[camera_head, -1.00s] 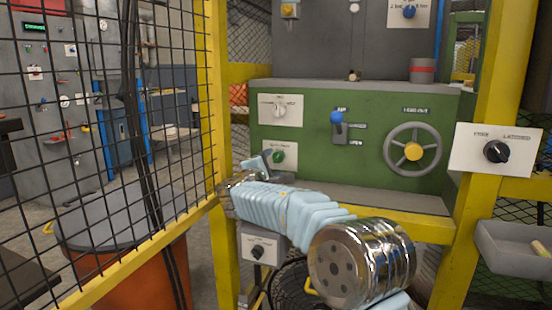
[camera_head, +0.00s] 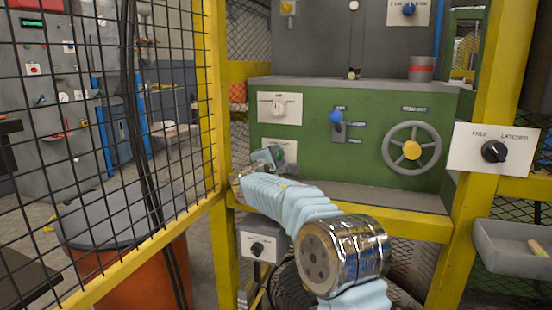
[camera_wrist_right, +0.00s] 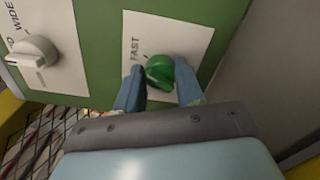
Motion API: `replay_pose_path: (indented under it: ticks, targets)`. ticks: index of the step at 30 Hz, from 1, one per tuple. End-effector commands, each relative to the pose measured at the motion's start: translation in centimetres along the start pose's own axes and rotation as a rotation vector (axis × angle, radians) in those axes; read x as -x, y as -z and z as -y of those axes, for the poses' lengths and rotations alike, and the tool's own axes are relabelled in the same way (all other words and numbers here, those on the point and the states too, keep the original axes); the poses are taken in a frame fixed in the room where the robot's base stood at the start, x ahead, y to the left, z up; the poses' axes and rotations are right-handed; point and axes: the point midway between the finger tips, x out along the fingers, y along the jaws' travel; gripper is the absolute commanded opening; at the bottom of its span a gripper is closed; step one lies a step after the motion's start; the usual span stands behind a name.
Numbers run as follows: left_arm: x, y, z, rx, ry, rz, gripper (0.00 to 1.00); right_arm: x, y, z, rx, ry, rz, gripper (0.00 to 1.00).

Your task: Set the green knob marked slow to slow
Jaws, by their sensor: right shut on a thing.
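The green knob (camera_wrist_right: 160,72) sits on a white label plate (camera_wrist_right: 190,38) on the green machine front. In the right wrist view the word FAST shows on the plate, left of the knob. No word slow can be read, and the knob's pointer direction is hard to tell. My right gripper (camera_wrist_right: 158,68) has one finger on each side of the knob and is shut on it. In the head view my right gripper (camera_head: 270,157) covers most of the knob and part of its plate. My left gripper is not in view.
A white knob (camera_head: 278,108) on its own plate is above the gripper. A blue-topped lever (camera_head: 336,117) and a grey handwheel (camera_head: 411,149) are to the right. A yellow post (camera_head: 213,100) and mesh fence stand close on the left. A black knob (camera_head: 258,248) is below.

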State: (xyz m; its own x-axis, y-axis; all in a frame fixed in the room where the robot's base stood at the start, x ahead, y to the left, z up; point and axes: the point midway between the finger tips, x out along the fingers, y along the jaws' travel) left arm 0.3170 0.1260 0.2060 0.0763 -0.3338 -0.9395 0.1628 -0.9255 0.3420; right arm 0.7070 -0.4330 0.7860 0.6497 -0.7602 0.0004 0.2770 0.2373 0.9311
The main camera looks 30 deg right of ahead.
Motion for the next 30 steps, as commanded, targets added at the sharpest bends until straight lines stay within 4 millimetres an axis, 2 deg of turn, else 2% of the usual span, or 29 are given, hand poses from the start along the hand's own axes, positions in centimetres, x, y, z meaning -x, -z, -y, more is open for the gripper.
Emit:
replay_pose_path:
  ticks: [8,14,30]
  targets:
    - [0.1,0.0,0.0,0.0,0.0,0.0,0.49,0.0,0.0,0.0,0.016,0.001,0.0,0.07]
    - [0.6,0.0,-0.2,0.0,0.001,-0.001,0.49,0.0,0.0,-0.1,0.095,0.002,0.0,0.07]
    - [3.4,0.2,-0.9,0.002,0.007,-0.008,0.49,0.1,0.0,-0.3,0.566,0.003,-0.002,0.07]
